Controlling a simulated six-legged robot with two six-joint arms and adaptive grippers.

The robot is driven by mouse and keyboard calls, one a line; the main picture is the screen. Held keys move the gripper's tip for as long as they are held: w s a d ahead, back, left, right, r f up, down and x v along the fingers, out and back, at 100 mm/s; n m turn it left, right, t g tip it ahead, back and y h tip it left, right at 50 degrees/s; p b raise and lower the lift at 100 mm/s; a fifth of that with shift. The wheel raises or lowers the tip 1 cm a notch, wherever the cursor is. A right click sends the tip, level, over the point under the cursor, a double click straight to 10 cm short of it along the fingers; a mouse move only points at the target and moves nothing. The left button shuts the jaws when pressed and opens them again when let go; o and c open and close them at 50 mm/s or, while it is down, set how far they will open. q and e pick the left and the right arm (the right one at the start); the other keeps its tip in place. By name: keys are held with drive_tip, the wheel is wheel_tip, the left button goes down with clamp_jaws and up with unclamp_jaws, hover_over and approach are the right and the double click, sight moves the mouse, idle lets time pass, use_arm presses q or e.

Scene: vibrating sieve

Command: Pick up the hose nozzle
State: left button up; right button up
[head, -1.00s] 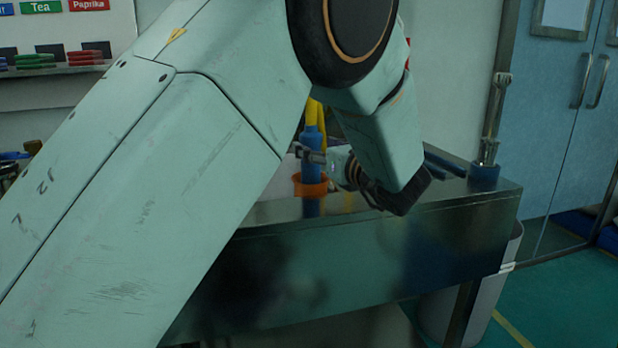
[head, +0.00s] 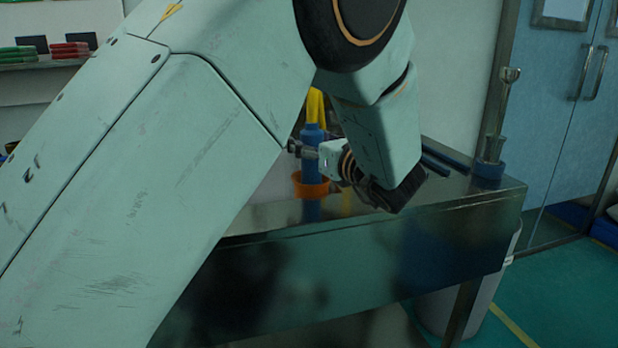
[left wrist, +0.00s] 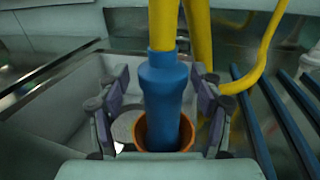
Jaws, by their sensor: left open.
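The hose nozzle (left wrist: 165,97) is blue, with a yellow hose running up from its top. It stands upright in an orange holder (left wrist: 145,133) in the left wrist view. In the head view the nozzle (head: 313,138) and the orange holder (head: 311,189) show beside my left gripper (head: 300,149). In the left wrist view my left gripper (left wrist: 160,102) is open, with one finger on each side of the nozzle. I cannot tell whether either finger touches it. My left forearm hides much of the head view. My right gripper is not in view.
A dark metal table (head: 470,203) carries the holder. Blue bars (left wrist: 290,110) lie to the right, and a blue cup with metal tools (head: 489,170) stands at the table's right end. A yellow hose loop (left wrist: 262,50) hangs close by. Open floor lies to the right.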

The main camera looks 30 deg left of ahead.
use_arm(q)
drive_tip(key=shift+w+d+f, duration=0.1)
drive_tip(key=shift+w, duration=0.05)
drive_tip(key=shift+c, duration=2.3)
drive_tip(key=c, duration=0.8)
wheel_tip(320, 180, up, 18)
drive_tip(key=p, duration=0.4)
drive_tip(key=shift+p, duration=0.3)
